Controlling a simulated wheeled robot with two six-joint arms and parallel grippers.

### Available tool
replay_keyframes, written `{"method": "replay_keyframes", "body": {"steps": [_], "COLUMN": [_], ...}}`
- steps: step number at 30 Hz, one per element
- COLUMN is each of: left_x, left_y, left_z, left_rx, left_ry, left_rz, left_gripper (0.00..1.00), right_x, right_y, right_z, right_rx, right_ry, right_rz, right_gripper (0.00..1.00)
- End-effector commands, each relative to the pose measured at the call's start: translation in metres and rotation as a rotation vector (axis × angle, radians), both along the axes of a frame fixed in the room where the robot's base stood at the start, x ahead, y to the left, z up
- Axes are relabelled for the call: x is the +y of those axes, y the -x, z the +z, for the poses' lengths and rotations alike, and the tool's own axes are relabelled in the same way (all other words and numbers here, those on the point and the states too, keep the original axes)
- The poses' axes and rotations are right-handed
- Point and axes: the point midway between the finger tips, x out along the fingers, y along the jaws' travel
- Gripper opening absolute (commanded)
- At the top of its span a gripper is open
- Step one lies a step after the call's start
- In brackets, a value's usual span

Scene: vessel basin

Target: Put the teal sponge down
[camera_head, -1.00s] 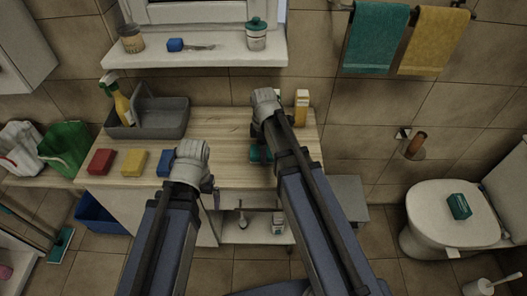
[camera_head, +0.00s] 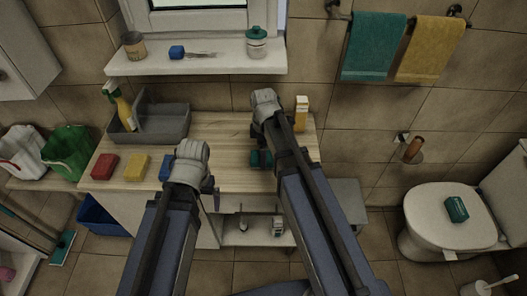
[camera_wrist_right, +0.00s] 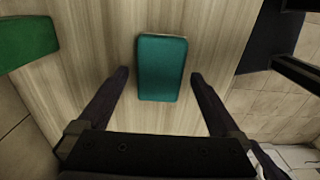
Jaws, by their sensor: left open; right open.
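The teal sponge (camera_wrist_right: 162,68) lies flat on the wooden counter in the right wrist view. My right gripper (camera_wrist_right: 160,76) is open, with one finger on each side of the sponge and a visible gap to both. In the head view the sponge (camera_head: 266,159) shows only partly, behind my right gripper's dark fingers. My left gripper (camera_head: 212,194) hangs near the counter's front edge, right of the blue block; it is open and nothing shows in it.
Red (camera_head: 104,166), yellow (camera_head: 136,167) and blue (camera_head: 166,168) blocks line the counter's left part. A grey basin (camera_head: 165,122) stands behind them. A green block (camera_wrist_right: 28,43) lies left of the sponge in the wrist view. A yellow bottle (camera_head: 302,112) stands at the back right.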

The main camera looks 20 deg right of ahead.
Motion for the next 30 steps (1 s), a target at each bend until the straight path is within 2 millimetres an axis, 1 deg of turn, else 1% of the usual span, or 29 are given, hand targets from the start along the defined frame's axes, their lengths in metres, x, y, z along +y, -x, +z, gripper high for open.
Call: {"method": "replay_keyframes", "body": {"steps": [1, 15, 18, 21, 30], "left_x": [0.000, 0.000, 0.000, 0.000, 0.000], "left_y": [0.000, 0.000, 0.000, 0.000, 0.000], "left_z": [0.014, 0.084, 0.093, 0.097, 0.097], "left_rx": [0.000, 0.000, 0.000, 0.000, 0.000], "left_ry": [0.000, 0.000, 0.000, 0.000, 0.000], "left_rz": [0.000, -0.001, -0.001, -0.002, -0.002], "left_gripper": [1.00, 1.00, 1.00, 1.00, 1.00], "right_x": [0.000, 0.000, 0.000, 0.000, 0.000], "right_y": [0.000, 0.000, 0.000, 0.000, 0.000], "right_z": [0.014, 0.084, 0.093, 0.097, 0.096], "right_rx": [0.000, 0.000, 0.000, 0.000, 0.000], "right_ry": [0.000, 0.000, 0.000, 0.000, 0.000], "right_rz": [0.000, 0.000, 0.000, 0.000, 0.000], "right_gripper": [1.00, 1.00, 1.00, 1.00, 1.00]}}
